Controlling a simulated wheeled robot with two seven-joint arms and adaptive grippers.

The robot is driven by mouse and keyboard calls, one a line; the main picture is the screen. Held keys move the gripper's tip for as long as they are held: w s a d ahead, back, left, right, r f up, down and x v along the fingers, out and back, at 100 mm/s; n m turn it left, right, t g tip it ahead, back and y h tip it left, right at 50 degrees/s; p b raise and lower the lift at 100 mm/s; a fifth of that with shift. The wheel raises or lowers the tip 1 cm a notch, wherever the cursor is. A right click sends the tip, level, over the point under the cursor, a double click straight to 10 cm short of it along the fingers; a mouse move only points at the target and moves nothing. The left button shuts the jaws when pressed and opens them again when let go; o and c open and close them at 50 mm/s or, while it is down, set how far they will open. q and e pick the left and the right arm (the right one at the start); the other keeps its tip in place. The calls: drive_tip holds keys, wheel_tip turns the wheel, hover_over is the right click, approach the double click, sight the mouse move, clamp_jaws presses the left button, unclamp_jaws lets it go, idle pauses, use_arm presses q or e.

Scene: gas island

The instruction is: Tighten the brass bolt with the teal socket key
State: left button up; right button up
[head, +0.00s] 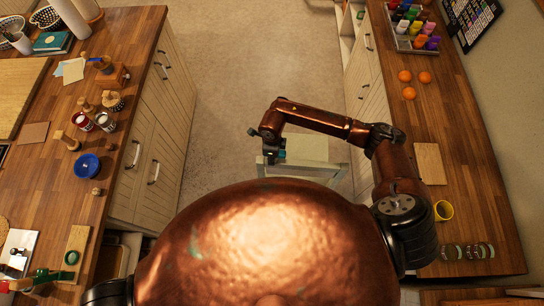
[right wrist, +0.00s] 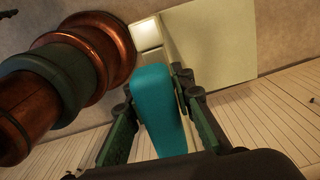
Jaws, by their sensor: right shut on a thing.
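My right gripper (head: 268,143) is held out over a pale cabinet or stool top between the two counters. In the right wrist view, my right gripper (right wrist: 157,98) is shut on a teal block-like piece, the teal socket key (right wrist: 158,115), with a finger on each side. A small teal part of the key (head: 282,154) also shows beside the gripper in the head view. The key's far end cannot be made out. I cannot pick out the brass bolt for sure; a wooden block with a small brass-coloured piece (head: 103,64) stands on the left counter. My left gripper is not in view.
The left counter (head: 120,40) holds tins, a blue bowl (head: 87,166), wooden pieces and a board.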

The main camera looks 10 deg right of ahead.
clamp_jaws()
drive_tip(key=shift+w+m, duration=0.15)
drive_tip(key=shift+m, duration=1.35)
drive_tip(key=shift+d+m, duration=0.15)
drive_tip(key=shift+m, duration=1.25)
drive_tip(key=shift+p, duration=0.3)
